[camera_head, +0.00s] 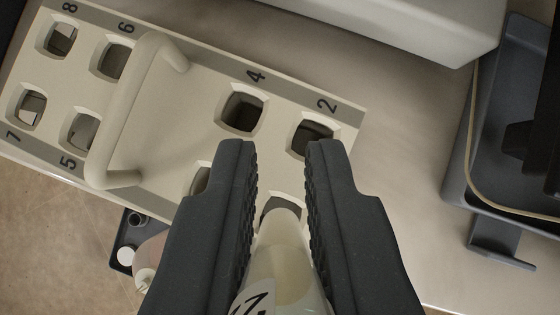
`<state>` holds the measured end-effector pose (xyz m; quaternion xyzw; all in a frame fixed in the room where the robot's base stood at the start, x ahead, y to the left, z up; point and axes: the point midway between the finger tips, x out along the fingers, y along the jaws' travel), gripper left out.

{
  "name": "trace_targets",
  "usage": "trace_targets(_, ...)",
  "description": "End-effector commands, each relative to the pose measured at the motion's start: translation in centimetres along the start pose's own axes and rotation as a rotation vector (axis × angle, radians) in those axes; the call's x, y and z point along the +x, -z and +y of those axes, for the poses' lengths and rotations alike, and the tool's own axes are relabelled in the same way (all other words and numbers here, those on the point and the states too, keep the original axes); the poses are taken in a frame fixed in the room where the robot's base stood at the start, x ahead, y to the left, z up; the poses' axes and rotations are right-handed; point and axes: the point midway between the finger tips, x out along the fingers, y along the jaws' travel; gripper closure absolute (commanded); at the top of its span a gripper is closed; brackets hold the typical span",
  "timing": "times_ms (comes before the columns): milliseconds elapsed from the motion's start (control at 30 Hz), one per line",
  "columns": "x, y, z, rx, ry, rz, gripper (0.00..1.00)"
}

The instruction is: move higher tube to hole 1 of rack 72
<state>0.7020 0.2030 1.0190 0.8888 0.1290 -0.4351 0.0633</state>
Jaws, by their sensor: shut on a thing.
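My gripper (281,150) is shut on a whitish translucent tube (283,262) with a black marking, partly cut off at the bottom edge. The tube is between my dark ridged fingers. The cream rack (200,75) lies beyond, with holes numbered 2, 4, 5, 6, 7 and 8 in view. The tube's narrow far end overlaps the hole (268,205) below hole 2 in the picture, where hole 1 fits the numbering. Its own number is hidden, and I cannot tell if the tube is in it or above it. My left finger partly covers another hole (199,181). No rack number shows.
A raised handle (128,110) crosses the rack between holes 5, 6 and the others. A dark grey tray-like object (463,170) is at right, a pale housing (400,25) at the top. A small dark holder (127,240) with white-capped items sits lower left. The visible rack holes look empty.

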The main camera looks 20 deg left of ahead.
Motion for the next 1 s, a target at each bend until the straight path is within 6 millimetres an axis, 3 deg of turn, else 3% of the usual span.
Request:
trace_targets(167, 1.6, -1.3, -0.1, 0.002, 0.001, -0.003, 1.00)
trace_targets(967, 2.5, -1.9, -0.1, -0.002, 0.001, 0.000, 1.00)
trace_targets(1000, 2.5, -1.9, -0.1, -0.002, 0.001, 0.000, 0.78)
